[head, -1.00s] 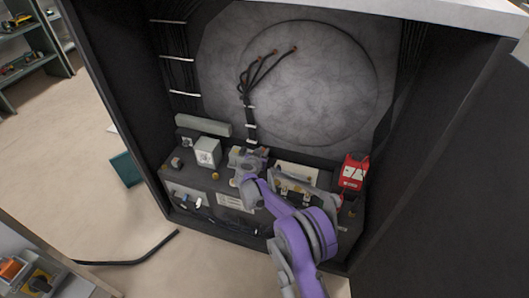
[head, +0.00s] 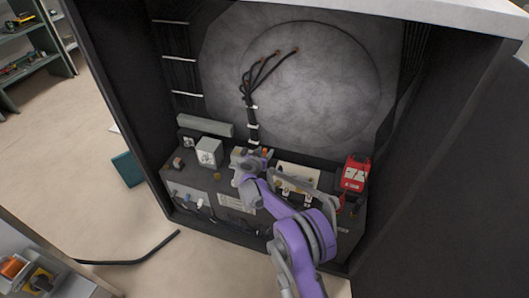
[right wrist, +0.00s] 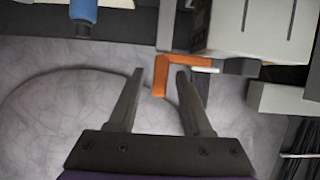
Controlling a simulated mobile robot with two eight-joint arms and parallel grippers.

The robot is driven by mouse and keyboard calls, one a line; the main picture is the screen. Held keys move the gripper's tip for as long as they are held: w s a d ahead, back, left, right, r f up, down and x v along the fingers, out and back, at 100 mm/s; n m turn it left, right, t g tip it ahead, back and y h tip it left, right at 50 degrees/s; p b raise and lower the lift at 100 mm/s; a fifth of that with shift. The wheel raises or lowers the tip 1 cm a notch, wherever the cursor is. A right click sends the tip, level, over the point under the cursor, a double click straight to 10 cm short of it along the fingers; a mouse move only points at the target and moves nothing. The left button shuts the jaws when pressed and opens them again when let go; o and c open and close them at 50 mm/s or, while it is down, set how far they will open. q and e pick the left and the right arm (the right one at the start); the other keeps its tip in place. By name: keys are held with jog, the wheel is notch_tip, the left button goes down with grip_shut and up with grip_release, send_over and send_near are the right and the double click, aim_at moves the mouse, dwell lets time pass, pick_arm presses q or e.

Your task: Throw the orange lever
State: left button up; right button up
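The orange lever (right wrist: 161,76) is a bent bar in the right wrist view, attached near a pale rod beside a light grey box. In the head view a small orange bit of it (head: 265,152) shows just beyond my right gripper (head: 249,160). In the right wrist view my right gripper (right wrist: 160,80) is open, its two fingers on either side of the lever's hanging arm. The lever looks closer to the right finger. I cannot tell whether they touch. My left gripper is not in view.
A red device (head: 353,174) stands at the right of the equipment shelf. A white-faced box (head: 209,152) is left of the gripper. Black cables (head: 252,115) run down the round grey panel (head: 320,90). Dark cabinet walls close both sides. A blue cylinder (right wrist: 84,12) shows in the wrist view.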

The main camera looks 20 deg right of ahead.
jog(key=p+v, duration=0.2)
jog(key=v, duration=0.9)
jog(key=shift+w, duration=0.1)
